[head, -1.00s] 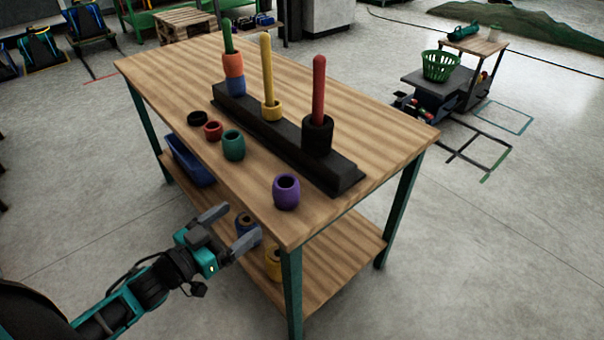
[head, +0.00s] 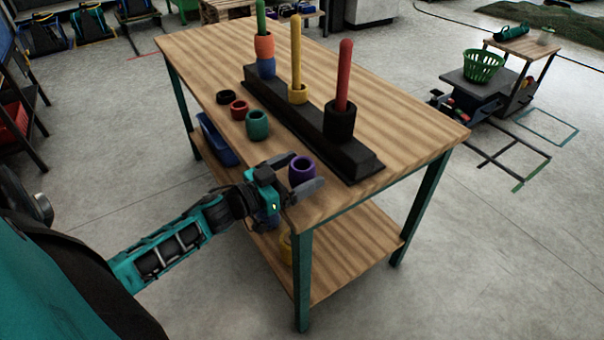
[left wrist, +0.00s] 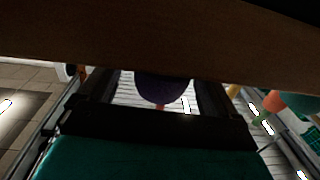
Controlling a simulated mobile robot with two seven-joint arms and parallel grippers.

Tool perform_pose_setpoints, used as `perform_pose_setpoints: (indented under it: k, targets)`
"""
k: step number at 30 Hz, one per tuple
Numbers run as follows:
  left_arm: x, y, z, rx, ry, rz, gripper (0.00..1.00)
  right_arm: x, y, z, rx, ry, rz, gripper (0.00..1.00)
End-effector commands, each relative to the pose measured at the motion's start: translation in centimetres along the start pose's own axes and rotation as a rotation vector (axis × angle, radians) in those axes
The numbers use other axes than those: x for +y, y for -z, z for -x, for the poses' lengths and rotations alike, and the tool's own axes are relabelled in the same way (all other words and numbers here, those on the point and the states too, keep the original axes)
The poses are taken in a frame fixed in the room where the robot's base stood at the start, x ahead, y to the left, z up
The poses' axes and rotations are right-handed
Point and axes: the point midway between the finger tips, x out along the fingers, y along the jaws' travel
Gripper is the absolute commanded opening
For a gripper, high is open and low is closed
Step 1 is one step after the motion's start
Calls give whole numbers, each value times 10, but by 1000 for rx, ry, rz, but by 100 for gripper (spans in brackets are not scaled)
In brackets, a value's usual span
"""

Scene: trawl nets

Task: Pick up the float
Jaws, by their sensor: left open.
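A purple float (head: 302,172), a short hollow ring, stands upright on the wooden table (head: 330,200) near its front left corner. My left gripper (head: 295,176) is open at the table edge, with one finger on either side of the purple float. In the left wrist view the purple float (left wrist: 160,89) shows between the two dark fingers (left wrist: 155,98), partly cut off by the brown table surface. I cannot tell whether the fingers touch it. Other floats on the table are teal (head: 257,124), red (head: 239,110) and black (head: 226,97). My right gripper is not in view.
A black rack (head: 305,125) with green, yellow and red pegs, some carrying floats, stands along the table behind the purple float. A cart with a green basket (head: 483,66) stands at the right.

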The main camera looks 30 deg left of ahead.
Motion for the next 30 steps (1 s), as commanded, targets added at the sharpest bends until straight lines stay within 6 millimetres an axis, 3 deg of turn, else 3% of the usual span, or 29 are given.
perform_pose_setpoints:
  k: [6,15,30]
  targets:
    - [-2,2,-27,1,0,-1,92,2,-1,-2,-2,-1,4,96]
    - [-2,1,-31,-1,0,1,92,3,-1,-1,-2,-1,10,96]
    - [-2,1,-30,0,-1,1,45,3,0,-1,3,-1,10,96]
